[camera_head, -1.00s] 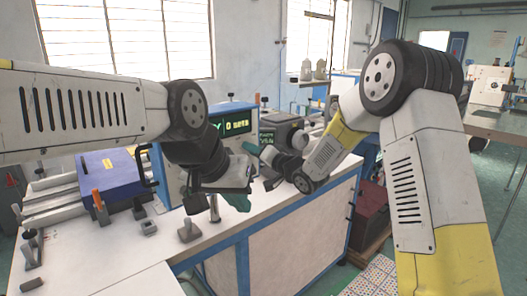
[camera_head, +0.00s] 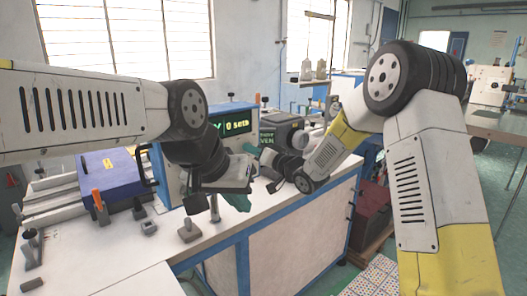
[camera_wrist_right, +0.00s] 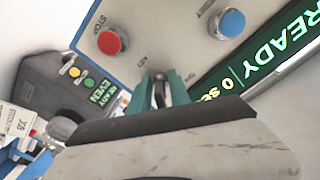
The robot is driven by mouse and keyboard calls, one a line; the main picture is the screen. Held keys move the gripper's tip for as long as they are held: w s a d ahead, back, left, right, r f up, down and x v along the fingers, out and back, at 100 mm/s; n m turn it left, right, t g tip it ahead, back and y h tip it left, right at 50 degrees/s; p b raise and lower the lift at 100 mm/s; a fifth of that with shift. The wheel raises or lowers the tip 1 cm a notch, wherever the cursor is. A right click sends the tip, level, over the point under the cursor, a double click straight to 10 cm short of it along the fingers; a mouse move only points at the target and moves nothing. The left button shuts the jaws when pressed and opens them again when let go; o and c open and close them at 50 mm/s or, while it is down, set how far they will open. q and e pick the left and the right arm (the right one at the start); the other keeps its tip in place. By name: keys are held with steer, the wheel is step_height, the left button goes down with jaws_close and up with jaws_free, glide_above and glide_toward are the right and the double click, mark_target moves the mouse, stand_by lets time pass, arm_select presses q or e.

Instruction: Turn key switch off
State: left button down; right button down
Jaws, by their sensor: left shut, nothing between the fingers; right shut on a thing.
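The key switch (camera_wrist_right: 159,82) shows in the right wrist view on the pale control panel, beside small "KEY" lettering. My right gripper (camera_wrist_right: 161,98) has its teal fingers closed around the key, which they partly hide. In the head view my right gripper (camera_head: 252,150) is at the panel's right side, and the key cannot be made out. My left gripper (camera_head: 237,202) is shut and empty, lower down over the white bench, apart from the switch.
A red STOP button (camera_wrist_right: 110,42) and a blue button (camera_wrist_right: 230,22) flank the key. The green display (camera_wrist_right: 262,58) reads READY and 0 sets. A dark box (camera_wrist_right: 72,82) with lit "READY EVEN" text is nearby. The white bench (camera_head: 215,238) has small fixtures.

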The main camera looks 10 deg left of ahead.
steer(key=n, duration=0.4)
steer(key=shift+w+d, duration=0.15)
steer(key=n, duration=0.7)
steer(key=shift+w+n, duration=0.1)
steer(key=shift+n, duration=0.3)
steer(key=shift+d+n, duration=0.1)
steer(key=shift+n, duration=1.7)
steer(key=c, duration=1.6)
jaws_free()
steer(key=shift+o, duration=0.2)
